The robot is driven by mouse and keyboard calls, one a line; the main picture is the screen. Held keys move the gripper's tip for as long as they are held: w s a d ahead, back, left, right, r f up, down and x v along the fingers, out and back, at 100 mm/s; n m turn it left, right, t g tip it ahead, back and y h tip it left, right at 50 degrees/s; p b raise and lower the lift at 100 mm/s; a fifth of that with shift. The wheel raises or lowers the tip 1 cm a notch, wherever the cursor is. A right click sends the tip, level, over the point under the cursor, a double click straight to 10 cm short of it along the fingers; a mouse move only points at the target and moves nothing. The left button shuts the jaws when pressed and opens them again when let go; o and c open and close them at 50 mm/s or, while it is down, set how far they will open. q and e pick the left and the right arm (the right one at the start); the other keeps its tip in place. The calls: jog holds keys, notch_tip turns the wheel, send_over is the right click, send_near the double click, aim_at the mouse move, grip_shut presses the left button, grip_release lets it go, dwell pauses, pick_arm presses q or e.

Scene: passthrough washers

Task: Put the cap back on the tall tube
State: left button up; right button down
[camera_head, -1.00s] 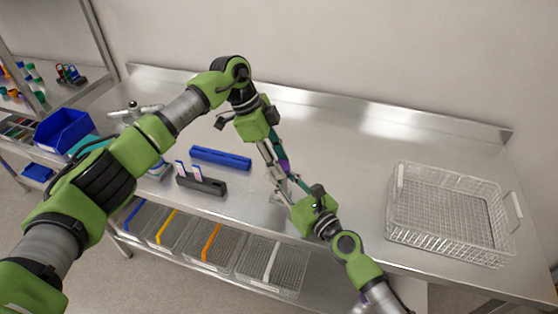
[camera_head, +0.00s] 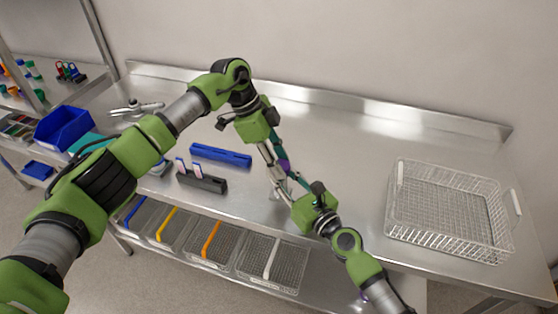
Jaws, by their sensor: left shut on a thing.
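My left gripper (camera_head: 272,165) reaches down over the middle of the bench, its fingers close together. My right gripper (camera_head: 287,186) comes up from the lower right, and its fingertips lie close to the left one's. Between and beside the two sets of fingers shows a slim teal and purple piece (camera_head: 284,165), probably the tall tube with its cap. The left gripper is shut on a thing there. The fingers hide most of it, so I cannot tell tube from cap or whether they touch. The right jaws are too small and overlapped to read.
A wire basket (camera_head: 398,225) stands at the right of the steel bench. A blue bar (camera_head: 221,157) and a dark rack (camera_head: 205,182) with white-topped pieces lie left of the grippers. A blue bin (camera_head: 62,130) is at far left. The bench behind the grippers is clear.

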pick_arm(q)
jog(key=shift+a+r, duration=0.1)
jog(key=shift+a, duration=0.05)
dwell(1.1)
jog(key=shift+r, duration=0.1)
dwell(0.3)
jog(key=shift+f, duration=0.85)
dwell(0.5)
jog(key=shift+r, duration=0.25)
jog(key=shift+d+r, duration=0.2)
jog(key=shift+r, duration=0.15)
dwell(1.0)
